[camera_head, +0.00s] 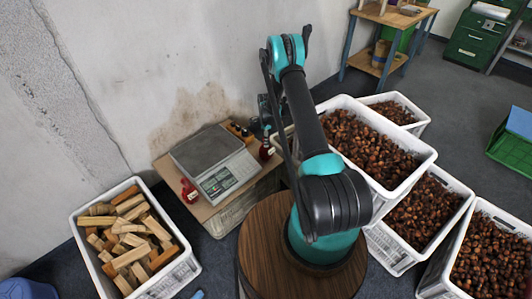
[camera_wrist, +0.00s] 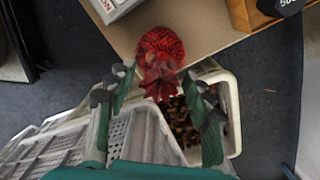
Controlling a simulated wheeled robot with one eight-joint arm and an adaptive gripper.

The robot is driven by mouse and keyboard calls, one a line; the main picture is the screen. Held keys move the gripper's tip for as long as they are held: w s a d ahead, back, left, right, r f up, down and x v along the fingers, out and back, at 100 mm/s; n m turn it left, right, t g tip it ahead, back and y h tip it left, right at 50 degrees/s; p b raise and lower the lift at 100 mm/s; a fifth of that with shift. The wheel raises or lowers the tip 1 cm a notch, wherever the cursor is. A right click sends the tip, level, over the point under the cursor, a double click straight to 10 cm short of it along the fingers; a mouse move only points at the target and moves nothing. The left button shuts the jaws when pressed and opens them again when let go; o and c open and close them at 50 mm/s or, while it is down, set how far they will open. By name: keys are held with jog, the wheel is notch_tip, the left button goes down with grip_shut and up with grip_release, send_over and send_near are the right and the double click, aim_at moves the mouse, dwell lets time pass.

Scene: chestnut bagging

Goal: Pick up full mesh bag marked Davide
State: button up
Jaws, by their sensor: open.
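A full red mesh bag (camera_wrist: 160,45) with a gathered top stands near the edge of a light wooden board (camera_wrist: 205,35) in the wrist view. No name can be read on it. My gripper (camera_wrist: 158,92) is open, its teal fingers apart on either side of the bag's gathered top, with nothing visibly clamped. In the head view a red bag (camera_head: 266,150) shows right of the scale, partly behind my arm. Another red bag (camera_head: 188,190) stands at the scale's left front.
A scale (camera_head: 214,160) sits on the board. White crates of chestnuts (camera_head: 372,148) stand to the right; one crate (camera_wrist: 233,112) lies just below the bag in the wrist view. A crate of wood blocks (camera_head: 85,222) stands at left. A wall rises behind the board.

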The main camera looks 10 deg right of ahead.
grip_shut()
jog(key=shift+r, duration=0.2)
dwell(0.5)
